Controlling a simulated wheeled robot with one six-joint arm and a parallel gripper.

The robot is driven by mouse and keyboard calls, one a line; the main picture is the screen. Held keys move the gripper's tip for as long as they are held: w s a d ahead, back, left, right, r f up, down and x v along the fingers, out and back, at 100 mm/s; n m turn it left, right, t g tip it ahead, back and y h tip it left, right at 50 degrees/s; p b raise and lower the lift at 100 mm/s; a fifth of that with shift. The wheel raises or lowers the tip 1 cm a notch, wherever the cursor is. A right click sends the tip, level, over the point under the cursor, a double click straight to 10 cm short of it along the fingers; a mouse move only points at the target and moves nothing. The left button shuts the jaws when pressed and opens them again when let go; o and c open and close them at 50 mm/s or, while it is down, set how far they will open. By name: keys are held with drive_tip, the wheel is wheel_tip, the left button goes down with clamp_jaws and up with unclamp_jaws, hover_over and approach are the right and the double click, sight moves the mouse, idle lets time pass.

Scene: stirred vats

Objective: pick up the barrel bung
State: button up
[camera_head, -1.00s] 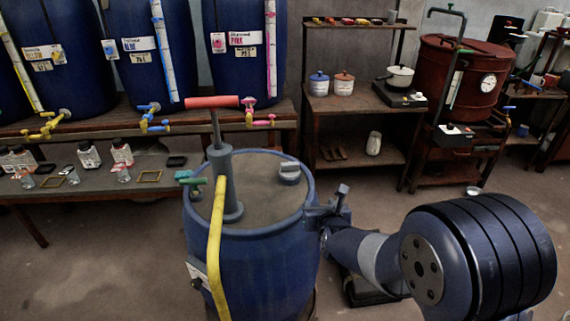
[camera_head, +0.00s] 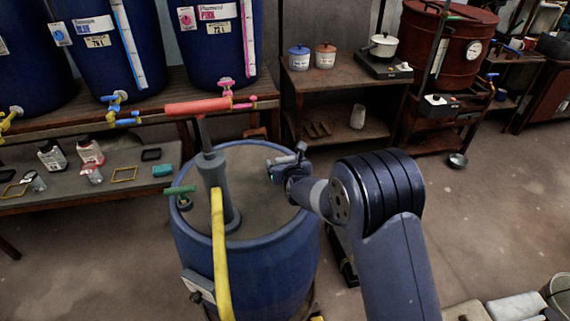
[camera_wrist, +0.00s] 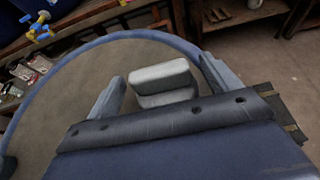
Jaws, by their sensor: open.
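The barrel bung (camera_wrist: 162,80) is a grey piece with a raised, block-shaped grip. In the wrist view it sits on the barrel lid between my two fingers, with a gap visible on each side. My gripper (camera_head: 274,168) is open over the right part of the blue barrel's (camera_head: 250,262) lid. In the head view the gripper hides most or all of the bung. The wrist view shows the open fingers of my gripper (camera_wrist: 162,70) on either side of the grip. I cannot tell how far down along the bung they reach.
A grey hand pump (camera_head: 214,185) with a red handle (camera_head: 198,106) and yellow hose (camera_head: 220,250) stands on the lid left of my gripper. A bench (camera_head: 105,185) with bottles and blue vats is behind. Shelves (camera_head: 335,95) and a red vat (camera_head: 445,45) stand at back right.

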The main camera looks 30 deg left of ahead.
drive_tip(key=shift+w+a+f, duration=0.2)
drive_tip(key=shift+w+a, duration=0.15)
drive_tip(key=shift+w, duration=0.05)
drive_tip(key=shift+c, duration=0.2)
drive_tip(key=c, duration=1)
drive_tip(key=shift+r, duration=0.1)
drive_tip(key=shift+c, duration=0.2)
